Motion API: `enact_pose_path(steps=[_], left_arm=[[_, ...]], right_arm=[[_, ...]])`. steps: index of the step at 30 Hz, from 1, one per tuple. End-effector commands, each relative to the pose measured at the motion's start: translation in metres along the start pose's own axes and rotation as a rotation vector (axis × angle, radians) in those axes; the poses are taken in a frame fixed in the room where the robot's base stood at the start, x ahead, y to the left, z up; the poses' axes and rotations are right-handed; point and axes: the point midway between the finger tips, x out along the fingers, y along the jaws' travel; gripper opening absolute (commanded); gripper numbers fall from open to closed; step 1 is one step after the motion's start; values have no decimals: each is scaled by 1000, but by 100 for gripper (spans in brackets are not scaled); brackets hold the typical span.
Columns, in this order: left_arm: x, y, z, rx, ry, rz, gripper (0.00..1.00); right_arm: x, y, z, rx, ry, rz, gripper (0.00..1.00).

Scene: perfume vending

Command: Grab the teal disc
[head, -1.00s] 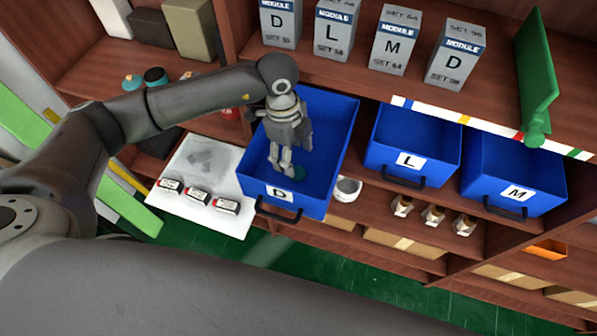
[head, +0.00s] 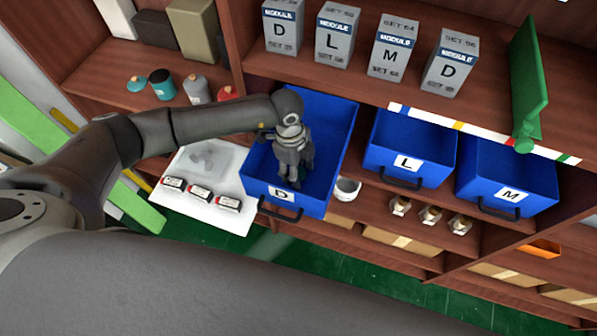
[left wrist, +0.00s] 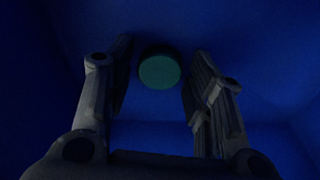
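The teal disc (left wrist: 160,71) lies in the open blue drawer marked D (head: 335,130). In the left wrist view it shows between the two spread fingers, near their tips, with a gap on each side. My left gripper (head: 287,194) reaches down into drawer D and is open, with nothing held. It also shows in the left wrist view (left wrist: 160,62). In the head view the gripper hides most or all of the disc. My right gripper is in neither view.
Blue drawers marked L (head: 412,140) and M (head: 505,180) stand to the right. Module boxes (head: 337,35) line the shelf above. A white tray (head: 185,200) with several small labelled boxes is left of drawer D. The drawer walls close in around my gripper.

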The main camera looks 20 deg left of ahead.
Motion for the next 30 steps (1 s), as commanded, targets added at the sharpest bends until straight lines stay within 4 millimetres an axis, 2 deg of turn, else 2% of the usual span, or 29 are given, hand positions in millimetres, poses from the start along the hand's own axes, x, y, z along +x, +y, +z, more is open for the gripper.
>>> enact_pose_path(steps=[1, 5, 19, 23, 30], left_arm=[[0, 0, 0, 0, 0, 0, 37], [0, 0, 0, 0, 0, 0, 22], [-7, -1, -1, 0, 2, -3, 22], [-21, -1, -3, 1, 2, -3, 22], [-70, -1, -9, 3, 0, -7, 22]], right_arm=[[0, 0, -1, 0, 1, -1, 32], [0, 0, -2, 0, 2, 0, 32], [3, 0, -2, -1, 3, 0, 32], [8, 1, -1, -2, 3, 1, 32], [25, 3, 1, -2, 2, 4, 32]])
